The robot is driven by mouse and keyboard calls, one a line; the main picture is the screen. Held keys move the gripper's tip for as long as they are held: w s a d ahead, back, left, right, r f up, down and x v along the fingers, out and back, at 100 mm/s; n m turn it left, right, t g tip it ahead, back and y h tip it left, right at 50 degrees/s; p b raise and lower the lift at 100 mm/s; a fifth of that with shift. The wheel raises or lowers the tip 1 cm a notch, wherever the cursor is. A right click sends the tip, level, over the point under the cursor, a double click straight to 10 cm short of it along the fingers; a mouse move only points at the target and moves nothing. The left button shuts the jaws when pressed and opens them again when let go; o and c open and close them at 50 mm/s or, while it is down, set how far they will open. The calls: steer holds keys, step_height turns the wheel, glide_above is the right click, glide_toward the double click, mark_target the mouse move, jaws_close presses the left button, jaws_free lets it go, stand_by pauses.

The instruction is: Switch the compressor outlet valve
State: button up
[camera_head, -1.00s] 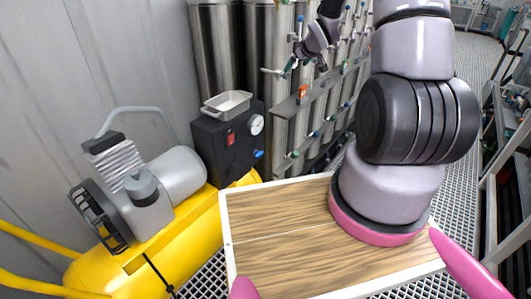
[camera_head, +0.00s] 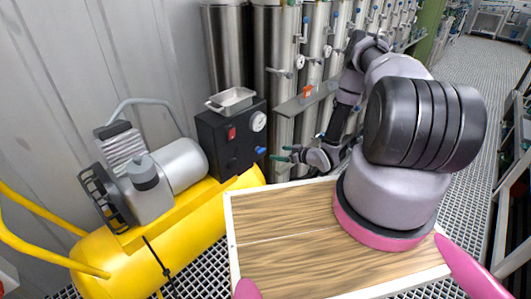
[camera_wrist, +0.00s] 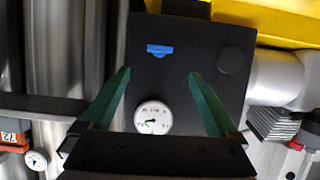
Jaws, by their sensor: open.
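The compressor (camera_head: 150,185) is a grey motor on a yellow tank (camera_head: 150,255), at the left in the head view. A black control box (camera_head: 215,155) stands at its right end. A small blue valve handle (camera_head: 260,150) sticks out of the box's right face, below a round gauge (camera_head: 258,122). The blue handle also shows in the wrist view (camera_wrist: 160,51), beyond and between my fingertips. My gripper (camera_head: 285,153) has green fingers, spread and empty. It is just right of the blue handle and faces it. In the wrist view, my gripper (camera_wrist: 160,73) is apart from the handle.
Tall steel vessels (camera_head: 285,85) stand behind my gripper, with a grey shelf (camera_head: 300,103) across them. A metal tray (camera_head: 231,100) sits on top of the black box. A red switch (camera_head: 231,133) is on its front.

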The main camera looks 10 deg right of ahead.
mark_target(262, 150)
steer(key=x, duration=1)
steer(key=shift+w+f, duration=0.1)
steer(key=shift+w, duration=0.1)
steer(key=c, duration=1.4)
